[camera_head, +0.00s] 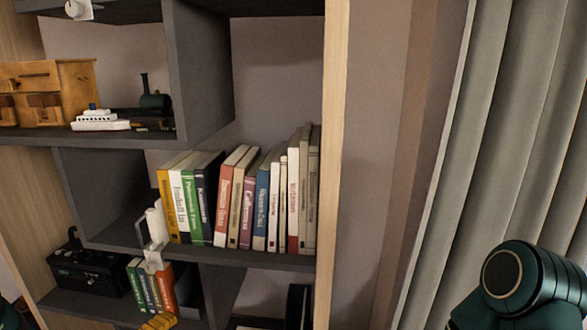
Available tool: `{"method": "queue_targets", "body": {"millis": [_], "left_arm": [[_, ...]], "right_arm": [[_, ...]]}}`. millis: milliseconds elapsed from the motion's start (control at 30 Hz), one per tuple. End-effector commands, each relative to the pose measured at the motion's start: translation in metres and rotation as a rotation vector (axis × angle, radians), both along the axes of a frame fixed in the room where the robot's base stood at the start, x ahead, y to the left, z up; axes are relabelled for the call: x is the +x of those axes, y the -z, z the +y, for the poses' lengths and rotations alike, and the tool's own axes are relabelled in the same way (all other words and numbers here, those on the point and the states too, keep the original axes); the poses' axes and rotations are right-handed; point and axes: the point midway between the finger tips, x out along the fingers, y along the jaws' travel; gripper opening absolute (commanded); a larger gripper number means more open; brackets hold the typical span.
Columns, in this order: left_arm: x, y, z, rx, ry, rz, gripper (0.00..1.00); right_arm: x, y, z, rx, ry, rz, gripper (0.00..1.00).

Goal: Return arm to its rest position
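No gripper shows in the head view. A dark green rounded arm joint of mine (522,285) fills the lower right corner, in front of the curtain. A small piece of dark green (10,316) shows at the lower left edge; it looks like part of my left arm, but too little shows to be sure. Both hands are out of the picture, so what they hold cannot be seen.
A dark shelf unit (199,75) stands at left and centre, with a row of books (262,198), a white toy ship (100,120), a wooden toy cabinet (75,85) and a black box (88,270). A grey curtain (520,130) hangs at right.

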Motion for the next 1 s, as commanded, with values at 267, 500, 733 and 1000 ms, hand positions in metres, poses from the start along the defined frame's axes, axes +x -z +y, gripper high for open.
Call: {"method": "queue_targets", "body": {"millis": [267,500,733,1000], "left_arm": [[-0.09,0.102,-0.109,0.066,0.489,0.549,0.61],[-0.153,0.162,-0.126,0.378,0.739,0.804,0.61],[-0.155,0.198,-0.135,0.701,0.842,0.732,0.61],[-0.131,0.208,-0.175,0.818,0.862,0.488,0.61]], "right_arm": [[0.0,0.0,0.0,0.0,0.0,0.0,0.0],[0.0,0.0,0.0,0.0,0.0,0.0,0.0],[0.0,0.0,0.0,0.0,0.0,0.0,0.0],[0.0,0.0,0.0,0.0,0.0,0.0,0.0]]}}
